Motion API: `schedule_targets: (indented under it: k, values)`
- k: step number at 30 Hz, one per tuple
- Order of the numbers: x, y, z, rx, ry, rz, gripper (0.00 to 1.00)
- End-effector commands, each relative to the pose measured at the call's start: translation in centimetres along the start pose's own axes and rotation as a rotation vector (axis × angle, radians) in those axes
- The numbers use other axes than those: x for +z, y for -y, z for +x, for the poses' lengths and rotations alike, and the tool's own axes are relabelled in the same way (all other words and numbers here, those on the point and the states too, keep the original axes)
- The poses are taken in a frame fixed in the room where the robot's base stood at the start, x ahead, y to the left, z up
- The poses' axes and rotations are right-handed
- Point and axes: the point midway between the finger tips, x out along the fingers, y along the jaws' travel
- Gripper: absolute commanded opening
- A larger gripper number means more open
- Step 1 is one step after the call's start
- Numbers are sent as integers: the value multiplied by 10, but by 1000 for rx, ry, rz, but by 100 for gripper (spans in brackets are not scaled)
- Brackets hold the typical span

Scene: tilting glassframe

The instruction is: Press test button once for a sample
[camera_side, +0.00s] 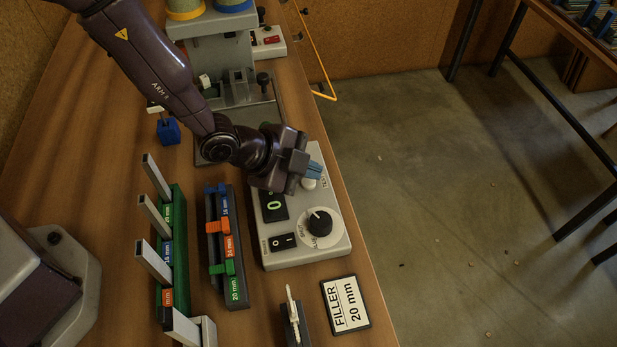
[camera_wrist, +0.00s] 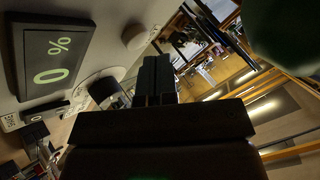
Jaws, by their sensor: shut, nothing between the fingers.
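The pale control box (camera_side: 338,243) stands near the bench's right edge. Its round white test button (camera_side: 309,184) sits at the far end beside the "TEST" lettering. The display (camera_wrist: 50,55) reads 0 %.
The box also carries a black dial (camera_side: 320,222) and a rocker switch (camera_side: 283,242). Left of it stand a rack of coloured clips (camera_side: 221,250) and a green rack (camera_side: 180,260) with upright strips. A "FILLER 20 mm" card (camera_side: 345,304) lies in front. Right of the bench is open floor.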

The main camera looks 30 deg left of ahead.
Motion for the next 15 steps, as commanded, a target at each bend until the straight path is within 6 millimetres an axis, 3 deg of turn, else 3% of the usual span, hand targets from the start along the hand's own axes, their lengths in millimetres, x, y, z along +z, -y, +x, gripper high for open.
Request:
schedule_targets:
  k: [15]
  values:
    - [-9, 9, -11, -3, -3, 2, 0]
